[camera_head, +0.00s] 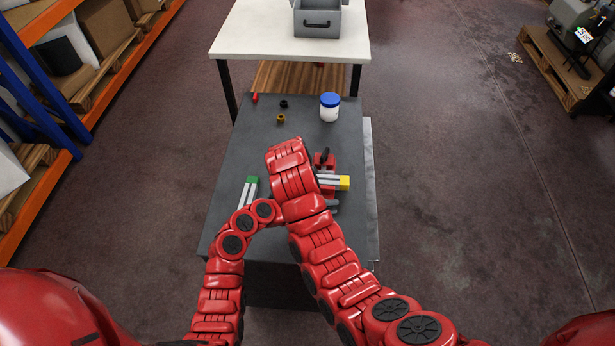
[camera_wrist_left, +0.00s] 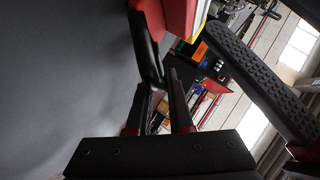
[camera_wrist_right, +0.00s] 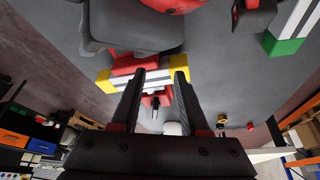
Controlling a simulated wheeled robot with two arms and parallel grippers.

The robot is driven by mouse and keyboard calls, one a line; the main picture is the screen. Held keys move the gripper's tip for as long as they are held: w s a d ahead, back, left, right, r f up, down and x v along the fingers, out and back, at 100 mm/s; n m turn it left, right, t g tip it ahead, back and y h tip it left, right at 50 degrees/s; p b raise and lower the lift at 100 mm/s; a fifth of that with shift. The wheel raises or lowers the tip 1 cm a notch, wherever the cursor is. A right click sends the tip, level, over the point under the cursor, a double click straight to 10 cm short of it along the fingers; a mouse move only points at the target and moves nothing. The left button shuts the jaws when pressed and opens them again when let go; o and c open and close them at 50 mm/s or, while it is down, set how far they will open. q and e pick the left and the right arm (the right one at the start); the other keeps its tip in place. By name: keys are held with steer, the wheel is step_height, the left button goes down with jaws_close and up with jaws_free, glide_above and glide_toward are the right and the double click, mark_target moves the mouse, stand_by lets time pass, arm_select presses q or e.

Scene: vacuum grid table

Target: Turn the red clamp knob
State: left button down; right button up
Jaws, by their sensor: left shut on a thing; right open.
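The red clamp (camera_head: 324,161) stands on the grey table, partly covered by my right arm in the head view. It carries a grey-and-white striped bar with a yellow end (camera_head: 344,183). In the left wrist view my left gripper (camera_wrist_left: 157,85) is shut on a black handle (camera_wrist_left: 150,45) below the clamp's red and yellow parts. In the right wrist view my right gripper (camera_wrist_right: 159,75) is open, its fingertips near the striped bar (camera_wrist_right: 142,79) and red clamp body (camera_wrist_right: 122,65); contact is unclear. I cannot make out a separate red knob.
A bar with a green end (camera_head: 252,180) lies at the left. My arms cross over the table's front.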

steer(key=shift+w+d, duration=0.1)
steer(key=c, duration=0.3)
steer(key=w+d+m, duration=0.1)
steer(key=w+d+m+y, duration=0.1)
steer(key=m, duration=0.1)
steer(key=m+y, duration=0.1)
steer(key=m, duration=0.1)
steer(key=shift+w+d, duration=0.4)
jaws_close()
steer(key=w+d+m+y, duration=0.1)
steer(key=m, duration=0.1)
steer(key=d+m+y, duration=0.1)
steer(key=d+m, duration=0.1)
steer(key=w+d+r+m+y, duration=0.1)
steer(key=m, duration=0.1)
steer(key=shift+w+d+r+g, duration=0.1)
steer(key=shift+w+d+g, duration=0.25)
steer(key=shift+g, duration=0.05)
steer(key=d+r+m+y, duration=0.5)
steer(key=d+m, duration=0.2)
steer(key=d, duration=0.3)
glide_toward(324, 161)
step_height(324, 161, down, 4)
steer(key=shift+w+a+r, duration=0.1)
steer(key=shift+w+a, duration=0.25)
steer(key=shift+a, duration=0.3)
steer(key=shift+w+a, duration=0.25)
steer(key=shift+a, duration=0.35)
steer(key=shift+w+a, duration=0.25)
steer(key=shift+a, duration=0.4)
